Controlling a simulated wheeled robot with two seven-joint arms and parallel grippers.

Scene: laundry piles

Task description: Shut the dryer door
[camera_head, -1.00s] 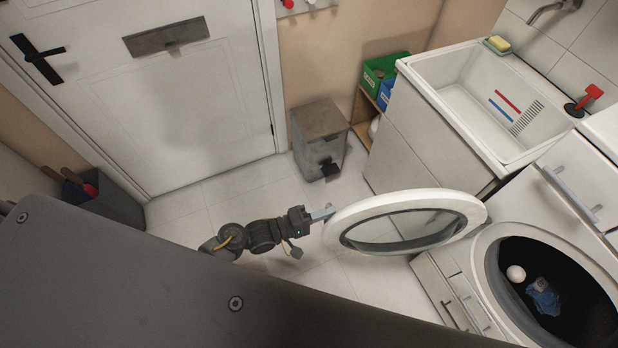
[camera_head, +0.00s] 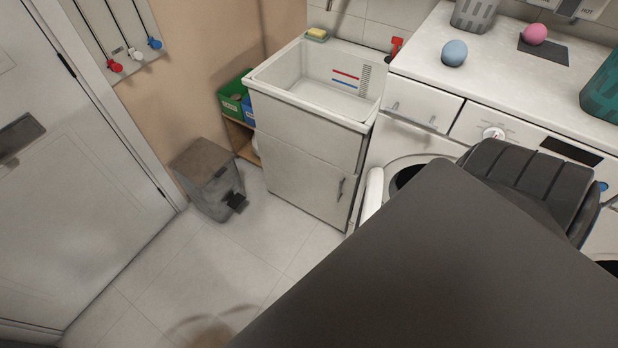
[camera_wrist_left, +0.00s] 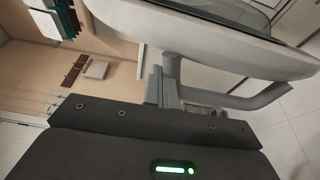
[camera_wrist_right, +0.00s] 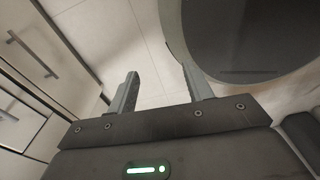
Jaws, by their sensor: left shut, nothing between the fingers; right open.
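The white dryer (camera_head: 408,143) stands right of the sink cabinet in the head view. Its round door (camera_head: 372,197) is open and seen nearly edge-on at the left of the dark opening (camera_head: 405,178), which my body partly covers. In the left wrist view, the white door rim (camera_wrist_left: 190,42) with dark glass lies just beyond my left gripper (camera_wrist_left: 163,84). The fingers are shut with nothing between them, close to the rim; contact is unclear. My right gripper (camera_wrist_right: 160,85) is open and empty, with a round dark pane (camera_wrist_right: 245,38) beside its right finger. Neither gripper shows in the head view.
A sink cabinet (camera_head: 300,150) and a grey pedal bin (camera_head: 210,180) stand left of the dryer. The floor (camera_head: 225,255) before them is clear. A blue ball (camera_head: 454,53) and a pink ball (camera_head: 535,34) rest on the worktop. A white door (camera_head: 60,200) is at far left.

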